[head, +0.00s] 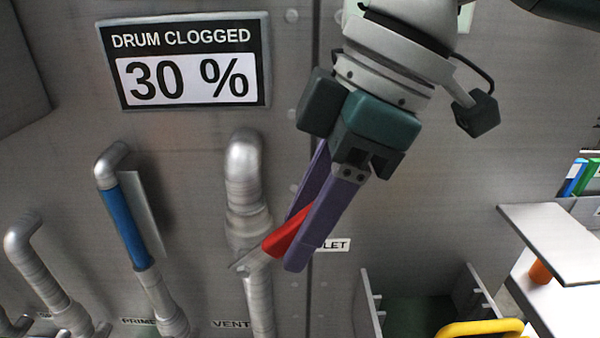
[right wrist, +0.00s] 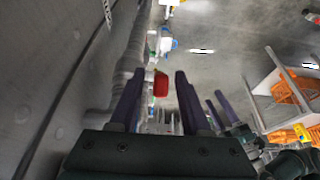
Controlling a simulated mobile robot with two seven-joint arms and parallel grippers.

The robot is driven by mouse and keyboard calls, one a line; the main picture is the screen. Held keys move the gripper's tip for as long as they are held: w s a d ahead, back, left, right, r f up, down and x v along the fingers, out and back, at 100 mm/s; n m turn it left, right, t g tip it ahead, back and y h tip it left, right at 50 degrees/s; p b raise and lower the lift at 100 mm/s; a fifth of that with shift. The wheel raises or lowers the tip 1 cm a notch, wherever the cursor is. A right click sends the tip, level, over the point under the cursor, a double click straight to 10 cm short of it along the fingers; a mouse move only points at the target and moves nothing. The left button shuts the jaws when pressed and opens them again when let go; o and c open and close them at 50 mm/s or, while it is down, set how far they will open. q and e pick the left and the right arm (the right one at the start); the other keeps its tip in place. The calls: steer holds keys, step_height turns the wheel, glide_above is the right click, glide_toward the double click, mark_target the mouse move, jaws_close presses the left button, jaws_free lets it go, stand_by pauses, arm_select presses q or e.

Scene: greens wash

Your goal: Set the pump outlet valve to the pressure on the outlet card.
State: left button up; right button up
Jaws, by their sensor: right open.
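A red valve lever (head: 287,236) sticks out at the pipe (head: 249,205), beside a label (head: 334,245) ending in "LET". My right gripper (head: 293,243) has purple fingers and is open, reaching down to the lever, which shows between and partly behind the fingers. In the right wrist view, the red lever (right wrist: 160,84) lies between the two open fingertips (right wrist: 158,76); I cannot tell whether either finger touches it. No outlet pressure card is readable.
A wall sign (head: 186,62) reads "DRUM CLOGGED 30 %". A blue-handled pipe (head: 124,226) stands at left above a "PRIME" label; a "VENT" label (head: 231,324) is below. A yellow handle (head: 480,328) and a white shelf (head: 570,240) are at right.

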jaws_close()
stand_by(0.3)
stand_by(1.1)
